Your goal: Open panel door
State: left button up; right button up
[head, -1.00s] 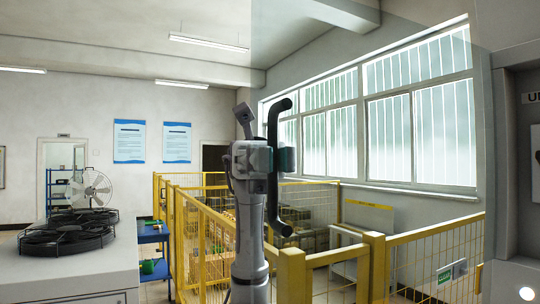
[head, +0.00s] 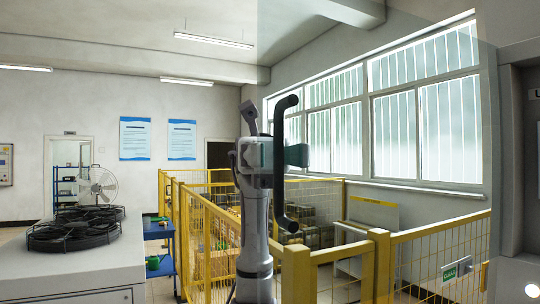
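The panel door appears as a faintly tinted clear pane (head: 330,50), its left edge showing near the ceiling. It spans from there toward the grey cabinet at the right. Its black bar handle (head: 280,205) stands upright, with bent ends. My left gripper (head: 297,155) is level with the handle's middle, its teal fingers reaching right past the bar. The bar crosses in front of the fingers. Whether they grip it or stand open is not clear. My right gripper is not in view.
The grey cabinet (head: 511,160) fills the right edge. Yellow fencing (head: 380,262) stands beyond the pane. At left, a light grey unit (head: 75,280) carries black fans (head: 72,235), with a blue cart (head: 160,232) beside it.

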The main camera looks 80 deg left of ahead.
pick_arm(q)
jog(key=a, duration=1)
jog(key=shift+w+a, duration=0.4)
jog(key=shift+w, duration=0.05)
